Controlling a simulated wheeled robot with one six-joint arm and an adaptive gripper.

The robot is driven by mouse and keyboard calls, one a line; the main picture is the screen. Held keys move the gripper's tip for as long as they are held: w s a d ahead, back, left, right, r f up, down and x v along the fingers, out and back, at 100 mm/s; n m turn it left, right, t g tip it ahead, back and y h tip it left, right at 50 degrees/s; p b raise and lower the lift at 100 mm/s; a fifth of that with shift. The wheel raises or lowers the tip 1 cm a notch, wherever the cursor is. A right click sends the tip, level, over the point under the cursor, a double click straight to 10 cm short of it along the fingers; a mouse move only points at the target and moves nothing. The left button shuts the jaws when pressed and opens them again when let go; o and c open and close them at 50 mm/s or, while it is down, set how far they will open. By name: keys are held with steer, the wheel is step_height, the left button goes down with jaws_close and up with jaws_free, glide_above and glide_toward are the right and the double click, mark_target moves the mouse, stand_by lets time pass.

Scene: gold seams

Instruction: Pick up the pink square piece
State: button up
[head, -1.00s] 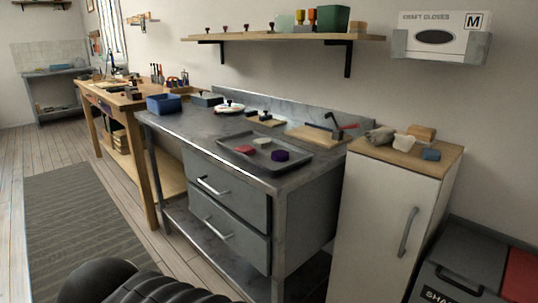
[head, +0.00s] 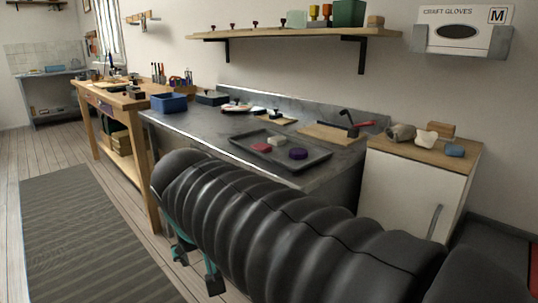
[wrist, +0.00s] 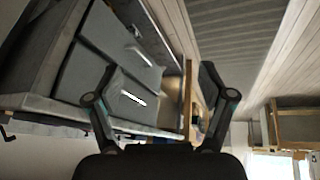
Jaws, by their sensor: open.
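A pink piece (head: 261,148) lies flat in a dark grey tray (head: 253,157) on the metal workbench in the head view; its exact outline is too small to tell. A whitish piece (head: 276,140) lies behind it and a purple piece (head: 298,153) to its right, in the same tray. My gripper (head: 197,270) hangs low in front of the bench, below and left of the tray. The wrist view shows my gripper (wrist: 158,70) with its fingers spread and nothing between them; no piece shows there.
My black ribbed arm crosses the front and hides much of the bench front. A blue bin (head: 168,103) stands at the bench's left end. A shelf (head: 290,35) hangs above. Drawers (wrist: 118,92) show in the wrist view.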

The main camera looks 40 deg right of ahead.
steer(key=w+d+r+m+g+h+b, duration=0.2)
steer(key=w+d+r+m+h+b, duration=0.3)
steer(key=w+d, duration=0.6)
steer(key=m+g+h+b, duration=0.2)
steer(key=m+h, duration=0.3)
steer(key=m, duration=0.4)
glide_toward(263, 145)
steer(key=x, duration=0.9)
steer(key=shift+w, duration=0.1)
steer(key=c, duration=1.3)
